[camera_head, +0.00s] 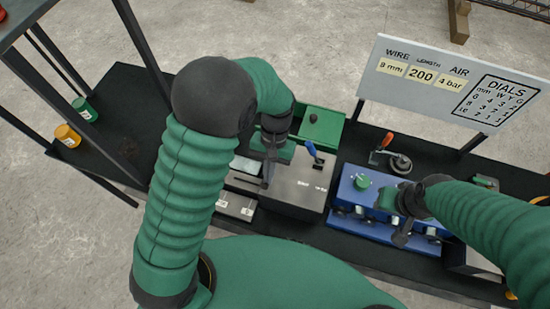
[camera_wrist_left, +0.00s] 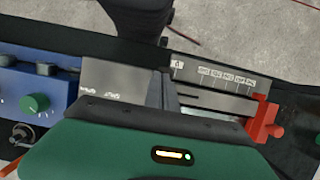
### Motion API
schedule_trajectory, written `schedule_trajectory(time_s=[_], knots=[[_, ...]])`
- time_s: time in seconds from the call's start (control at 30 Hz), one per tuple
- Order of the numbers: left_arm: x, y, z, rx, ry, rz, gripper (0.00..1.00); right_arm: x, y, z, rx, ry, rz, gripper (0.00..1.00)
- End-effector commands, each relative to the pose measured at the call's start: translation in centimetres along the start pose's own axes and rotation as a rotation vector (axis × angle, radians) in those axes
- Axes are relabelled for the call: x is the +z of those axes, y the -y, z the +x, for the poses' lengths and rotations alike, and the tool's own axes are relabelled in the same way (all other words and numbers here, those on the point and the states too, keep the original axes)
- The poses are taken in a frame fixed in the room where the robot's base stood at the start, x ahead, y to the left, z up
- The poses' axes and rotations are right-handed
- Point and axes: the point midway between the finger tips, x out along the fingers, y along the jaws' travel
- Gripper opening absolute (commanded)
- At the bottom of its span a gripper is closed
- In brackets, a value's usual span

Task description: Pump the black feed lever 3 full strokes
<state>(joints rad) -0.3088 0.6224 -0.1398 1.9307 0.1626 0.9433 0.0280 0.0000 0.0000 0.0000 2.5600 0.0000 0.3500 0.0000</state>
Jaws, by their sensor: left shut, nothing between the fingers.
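No black feed lever can be made out for certain. My left gripper (camera_head: 268,180) is shut and empty, low over the left part of the grey machine (camera_head: 298,190). Its fingers also show shut in the left wrist view (camera_wrist_left: 165,92), over the machine's pale face beside a dark slot. I cannot tell whether they touch it. A blue-handled lever (camera_head: 312,150) stands at the machine's back, right of my left gripper. My right gripper (camera_head: 402,236) is over the front of the blue unit (camera_head: 350,200); its jaw opening is unclear.
A green box (camera_head: 328,130) stands behind the machine. A red-handled lever (camera_head: 384,143) is behind the blue unit. A sign board (camera_head: 440,85) rises at the back right. Green (camera_head: 84,110) and yellow (camera_head: 67,135) cans stand left. A red clamp (camera_wrist_left: 264,120) is right in the wrist view.

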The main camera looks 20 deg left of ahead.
Motion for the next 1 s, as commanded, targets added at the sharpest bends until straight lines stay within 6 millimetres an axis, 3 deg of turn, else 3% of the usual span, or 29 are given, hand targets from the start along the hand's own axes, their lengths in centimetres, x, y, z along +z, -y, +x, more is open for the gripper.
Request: schedule_trajectory(time_s=[0.7, 1.0], knots=[[0.0, 0.0, 2.3, 0.000, 0.000, 0.000, 0.00, 0.2, 0.0, 1.0, 0.000, 0.000, 0.000, 0.36], [0.0, 0.0, 2.4, 0.000, 0.000, 0.000, 0.00, 0.2, 0.0, 1.0, 0.000, 0.000, 0.000, 0.36]])
